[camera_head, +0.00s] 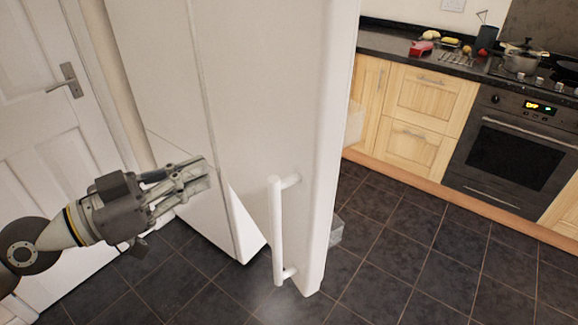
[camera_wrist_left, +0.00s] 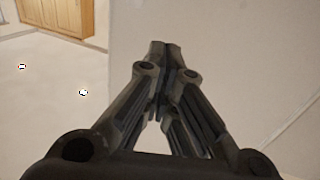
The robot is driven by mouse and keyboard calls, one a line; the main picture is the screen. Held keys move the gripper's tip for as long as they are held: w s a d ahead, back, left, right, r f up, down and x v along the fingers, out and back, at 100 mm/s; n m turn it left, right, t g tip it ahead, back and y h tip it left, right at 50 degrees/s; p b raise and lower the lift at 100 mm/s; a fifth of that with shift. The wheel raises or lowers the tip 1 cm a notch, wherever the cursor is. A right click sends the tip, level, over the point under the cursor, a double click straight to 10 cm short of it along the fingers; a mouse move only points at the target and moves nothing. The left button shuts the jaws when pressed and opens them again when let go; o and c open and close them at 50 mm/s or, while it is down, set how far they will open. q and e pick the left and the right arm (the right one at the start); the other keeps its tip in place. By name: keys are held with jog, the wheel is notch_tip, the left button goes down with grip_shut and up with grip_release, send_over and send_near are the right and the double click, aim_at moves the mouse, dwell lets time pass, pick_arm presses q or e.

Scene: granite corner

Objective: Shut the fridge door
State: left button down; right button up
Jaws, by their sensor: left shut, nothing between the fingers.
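The white fridge door (camera_head: 262,120) stands open in the head view, swung out from the white fridge body (camera_head: 165,100) behind it. Its long vertical white handle (camera_head: 277,230) is on the outer face near the free edge. My left gripper (camera_head: 203,175) is shut and empty, in front of the fridge at the left of the handle. Whether its fingertips touch the fridge I cannot tell. In the left wrist view the closed fingers (camera_wrist_left: 165,48) show against a pale surface. My right gripper is not in view.
A white room door (camera_head: 50,140) with a metal handle stands at the left. Wooden cabinets (camera_head: 425,95) and a dark oven (camera_head: 515,150) line the right, under a dark worktop with a pot (camera_head: 522,60). The dark tiled floor (camera_head: 410,250) is clear right of the door.

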pick_arm(q)
jog(key=s+d+m+g, duration=0.1)
jog(key=s+d, duration=0.1)
jog(key=s, duration=0.1)
jog(key=p, duration=0.7)
send_near(300, 149)
jog(key=shift+h, duration=0.4)
jog(key=p+x, duration=0.5)
jog(key=p, duration=0.1)
jog(key=shift+d, duration=0.15)
jog(key=shift+f+p+x, duration=0.2)
jog(key=shift+p+x, duration=0.3)
jog(key=shift+x, duration=0.5)
jog(key=shift+w, duration=0.2)
